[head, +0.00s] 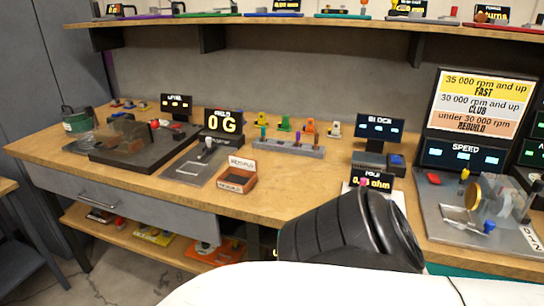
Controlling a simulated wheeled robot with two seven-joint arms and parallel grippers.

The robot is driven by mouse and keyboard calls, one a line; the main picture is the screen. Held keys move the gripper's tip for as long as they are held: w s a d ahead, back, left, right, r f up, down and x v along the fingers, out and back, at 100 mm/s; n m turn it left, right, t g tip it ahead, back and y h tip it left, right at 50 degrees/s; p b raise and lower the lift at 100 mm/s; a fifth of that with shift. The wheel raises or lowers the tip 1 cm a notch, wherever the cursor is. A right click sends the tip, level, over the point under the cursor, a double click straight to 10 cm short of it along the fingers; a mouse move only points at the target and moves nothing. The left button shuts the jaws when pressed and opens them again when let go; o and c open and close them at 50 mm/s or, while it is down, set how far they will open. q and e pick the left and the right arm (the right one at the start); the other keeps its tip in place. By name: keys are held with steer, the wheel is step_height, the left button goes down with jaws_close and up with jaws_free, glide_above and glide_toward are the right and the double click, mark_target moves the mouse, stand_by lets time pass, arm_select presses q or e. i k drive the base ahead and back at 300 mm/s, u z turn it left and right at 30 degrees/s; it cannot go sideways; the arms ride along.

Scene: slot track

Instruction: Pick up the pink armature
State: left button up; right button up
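A small pink piece (363,183), which looks like the pink armature, stands upright in front of the ohm display (383,182), right of the middle of the bench. It is small, and its lower part is hidden behind a black link of mine in the foreground. Neither of my grippers shows in the head view, so I cannot see whether they are open or shut.
A grey rack (290,148) with several coloured pieces stands on the wooden bench (285,196). A Rebuild bin (237,179) is at the front edge. Bare wood lies between bin and ohm display.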

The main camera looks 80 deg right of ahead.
mark_target(363, 181)
steer(key=k, duration=1.05)
steer(key=z, duration=0.3)
